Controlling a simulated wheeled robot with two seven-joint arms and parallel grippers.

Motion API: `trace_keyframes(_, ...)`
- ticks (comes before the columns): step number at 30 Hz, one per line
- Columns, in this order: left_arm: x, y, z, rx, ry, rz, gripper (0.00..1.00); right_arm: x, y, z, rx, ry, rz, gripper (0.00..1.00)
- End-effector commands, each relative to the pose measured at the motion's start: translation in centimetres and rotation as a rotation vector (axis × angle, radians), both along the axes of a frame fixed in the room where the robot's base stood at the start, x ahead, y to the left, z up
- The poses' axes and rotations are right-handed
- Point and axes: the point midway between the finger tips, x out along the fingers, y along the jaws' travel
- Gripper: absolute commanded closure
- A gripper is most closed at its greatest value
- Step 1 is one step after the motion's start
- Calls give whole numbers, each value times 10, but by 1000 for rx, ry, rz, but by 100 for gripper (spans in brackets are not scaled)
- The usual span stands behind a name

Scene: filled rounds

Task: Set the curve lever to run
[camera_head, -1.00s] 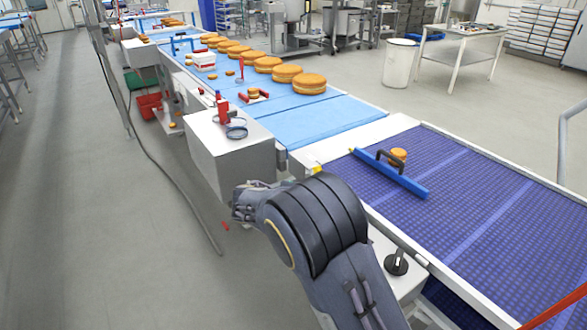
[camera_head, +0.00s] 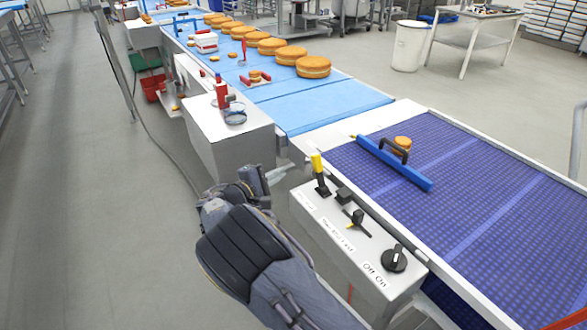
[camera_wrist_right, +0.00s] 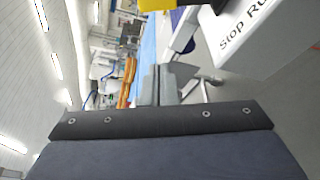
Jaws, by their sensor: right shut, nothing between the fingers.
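A lever with a yellow grip (camera_head: 317,163) and a black stem stands upright at the far end of a white control box (camera_head: 345,262). Its yellow grip also shows at the top edge of the right wrist view (camera_wrist_right: 155,5), beside the box face lettered "Stop Ru…" (camera_wrist_right: 250,28). My right gripper (camera_head: 280,173) is shut and empty, just left of the lever and apart from it. Its closed fingers (camera_wrist_right: 157,84) show in the wrist view. My left gripper is not in view.
A second white box (camera_head: 228,142) stands beyond my gripper.

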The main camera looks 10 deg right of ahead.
Motion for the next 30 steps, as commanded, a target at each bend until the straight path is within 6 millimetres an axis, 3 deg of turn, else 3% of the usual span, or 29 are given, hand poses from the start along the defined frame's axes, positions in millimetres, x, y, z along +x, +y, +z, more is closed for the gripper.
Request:
trace_keyframes(14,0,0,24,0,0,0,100,57,-76,-11,0,1,-4,100)
trace_keyframes(21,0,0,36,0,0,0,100,30,-83,2,0,1,-1,100)
trace_keyframes(30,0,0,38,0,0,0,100,22,-86,4,1,0,-1,100)
